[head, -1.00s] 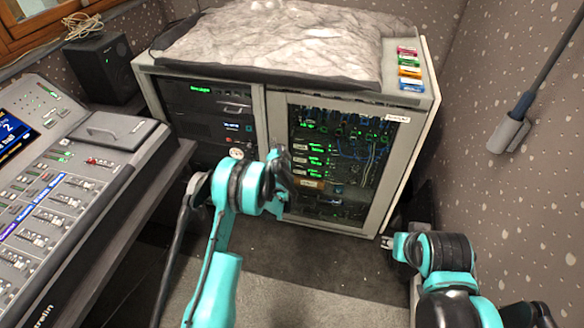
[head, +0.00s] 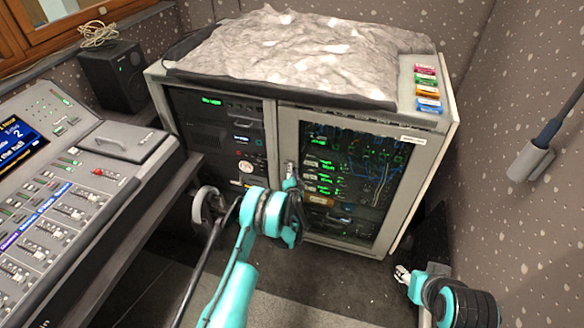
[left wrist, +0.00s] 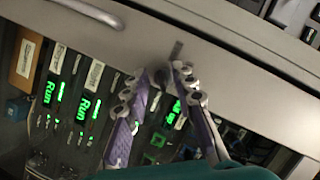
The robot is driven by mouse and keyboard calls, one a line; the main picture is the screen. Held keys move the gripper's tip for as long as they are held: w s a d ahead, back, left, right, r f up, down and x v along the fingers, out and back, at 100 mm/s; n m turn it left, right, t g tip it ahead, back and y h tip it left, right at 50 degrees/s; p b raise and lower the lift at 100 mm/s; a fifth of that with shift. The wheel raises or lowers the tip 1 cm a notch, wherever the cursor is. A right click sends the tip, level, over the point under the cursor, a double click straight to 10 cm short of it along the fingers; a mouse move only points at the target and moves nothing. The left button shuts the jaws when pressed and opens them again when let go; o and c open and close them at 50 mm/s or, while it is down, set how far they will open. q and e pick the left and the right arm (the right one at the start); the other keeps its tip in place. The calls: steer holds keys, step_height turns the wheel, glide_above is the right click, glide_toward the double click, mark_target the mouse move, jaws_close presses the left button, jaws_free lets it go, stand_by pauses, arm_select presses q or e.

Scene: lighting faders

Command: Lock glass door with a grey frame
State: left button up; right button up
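The glass door with a grey frame (head: 395,200) is the right-hand front of the rack cabinet and looks closed. Green-lit equipment shows through its glass. In the left wrist view, its grey frame (left wrist: 235,72) runs diagonally, with a small dark slot-like part (left wrist: 177,49) just beyond my fingertips. My left gripper (head: 291,172) is at the door's left frame edge. In the left wrist view my left gripper (left wrist: 169,70) has its fingertips close together with a narrow gap; whether something thin is between them is unclear. My right gripper (head: 402,274) is low at the right, away from the door.
The cabinet's left bay (head: 215,130) holds dark rack units. A grey rumpled cover (head: 300,50) and several coloured labelled blocks (head: 427,88) lie on top. A mixing console (head: 60,200) stands at left, a speaker (head: 115,75) behind it. The carpet before the cabinet is clear.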

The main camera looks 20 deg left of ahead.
arm_select(q)
steer(key=shift+s+r, duration=0.1)
steer(key=shift+r, duration=0.05)
jaws_close()
steer(key=shift+n, duration=0.3)
steer(key=n+h, duration=0.2)
steer(key=n, duration=0.1)
steer(key=n+g+h, duration=0.1)
steer(key=n+h, duration=0.2)
steer(key=n, duration=0.1)
steer(key=shift+a+r, duration=0.1)
steer(key=shift+a, duration=0.1)
stand_by(0.3)
stand_by(0.4)
jaws_free()
